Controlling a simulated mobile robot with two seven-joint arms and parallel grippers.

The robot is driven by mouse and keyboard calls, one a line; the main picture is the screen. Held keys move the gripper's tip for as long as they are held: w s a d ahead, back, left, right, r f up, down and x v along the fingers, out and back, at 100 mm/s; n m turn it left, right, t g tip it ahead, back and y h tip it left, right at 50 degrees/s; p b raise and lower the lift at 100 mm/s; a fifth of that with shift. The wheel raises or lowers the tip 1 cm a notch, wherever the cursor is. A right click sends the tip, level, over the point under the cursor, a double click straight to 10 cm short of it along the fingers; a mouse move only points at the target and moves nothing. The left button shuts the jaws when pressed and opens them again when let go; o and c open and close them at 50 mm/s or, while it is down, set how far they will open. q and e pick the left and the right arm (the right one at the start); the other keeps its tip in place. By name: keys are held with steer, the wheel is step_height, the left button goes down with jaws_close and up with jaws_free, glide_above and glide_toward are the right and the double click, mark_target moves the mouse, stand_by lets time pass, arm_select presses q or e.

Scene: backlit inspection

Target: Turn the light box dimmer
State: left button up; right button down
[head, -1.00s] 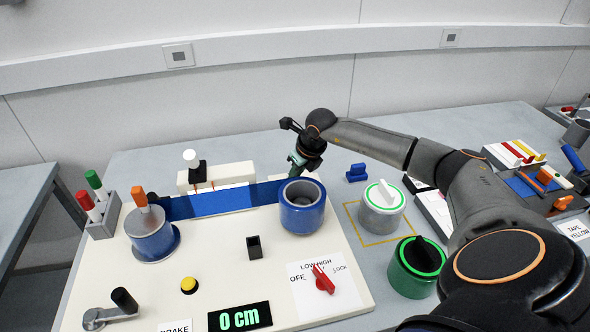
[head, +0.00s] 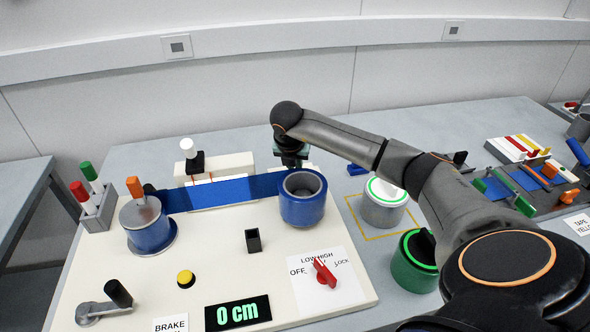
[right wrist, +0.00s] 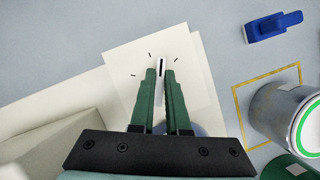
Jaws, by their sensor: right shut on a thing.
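The dimmer is a small white knob with a black line (right wrist: 161,65), on a white plate with black tick marks (right wrist: 122,62) in the right wrist view. My right gripper (right wrist: 160,76) points down at it with its green fingers close together, shut on the knob. In the head view my right gripper (head: 291,160) is behind the blue roll (head: 303,210), which hides its tips and the dimmer. The white light box (head: 240,170) stands behind the blue tape strip (head: 225,193). My left gripper is not in view.
A blue object (right wrist: 270,27) lies right of the plate. The board holds a red switch (head: 324,272), a yellow button (head: 186,278) and a "0 cm" display (head: 238,313).

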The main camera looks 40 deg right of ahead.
steer(key=m+g, duration=0.1)
steer(key=m, duration=0.2)
steer(key=shift+w+m+h+b, duration=0.1)
steer(key=shift+m+h+b, duration=0.2)
steer(key=shift+b, duration=0.1)
steer(key=shift+r+m+g, duration=0.1)
steer(key=shift+m+g, duration=0.7)
steer(key=shift+m, duration=0.9)
steer(key=c, duration=0.9)
jaws_free()
